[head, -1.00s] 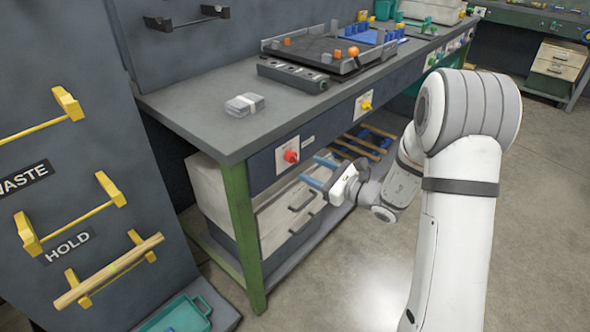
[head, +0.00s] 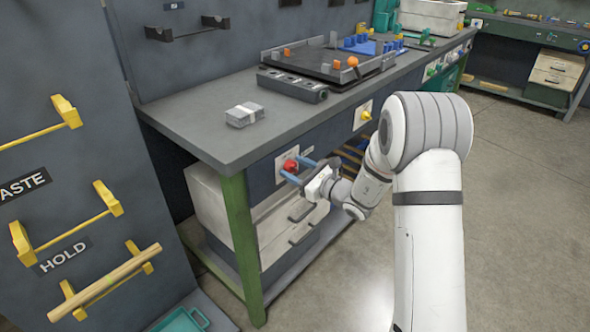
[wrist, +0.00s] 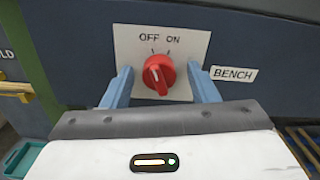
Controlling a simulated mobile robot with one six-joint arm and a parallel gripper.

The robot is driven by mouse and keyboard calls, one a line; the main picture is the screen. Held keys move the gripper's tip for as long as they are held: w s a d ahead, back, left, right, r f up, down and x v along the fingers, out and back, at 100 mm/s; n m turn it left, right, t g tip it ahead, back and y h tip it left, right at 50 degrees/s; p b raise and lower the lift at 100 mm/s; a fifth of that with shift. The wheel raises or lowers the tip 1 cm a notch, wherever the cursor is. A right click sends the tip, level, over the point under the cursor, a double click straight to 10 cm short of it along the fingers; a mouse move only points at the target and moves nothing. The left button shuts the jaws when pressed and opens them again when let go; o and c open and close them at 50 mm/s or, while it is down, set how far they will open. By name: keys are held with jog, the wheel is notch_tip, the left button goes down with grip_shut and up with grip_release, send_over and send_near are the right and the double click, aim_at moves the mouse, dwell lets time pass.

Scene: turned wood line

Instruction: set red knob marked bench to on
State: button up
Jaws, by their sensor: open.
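The red knob (wrist: 158,74) sits on a white plate (wrist: 185,42) marked OFF and ON, with a BENCH label (wrist: 234,74) to its right in the wrist view. The knob's white pointer line leans up and left, toward the OFF mark. In the head view the red knob (head: 290,165) is on the bench's front panel near the green leg. My gripper (wrist: 162,88) is open, with one blue finger on each side of the knob. The fingers appear apart from the knob. In the head view my gripper (head: 296,171) is at the knob's front.
The grey bench top (head: 190,125) overhangs the panel just above the knob. A yellow knob (head: 366,115) is farther right on the panel. Drawers with dark handles (head: 302,212) stand below. A rack with yellow brackets (head: 108,198) is at left. Floor at right is clear.

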jog(key=c, duration=0.9)
jog(key=shift+a, duration=0.15)
jog(key=shift+c, duration=0.4)
jog(key=shift+r+m, duration=0.1)
jog(key=shift+m, duration=0.2)
jog(key=m+p, duration=0.1)
jog(key=m, duration=0.1)
jog(key=m+p, duration=0.2)
jog(key=m, duration=0.1)
jog(key=m+p, duration=0.2)
jog(key=m, duration=0.1)
jog(key=shift+d, duration=0.25)
jog(key=shift+w+m, duration=0.1)
jog(key=shift+m, duration=0.2)
jog(key=o, duration=1)
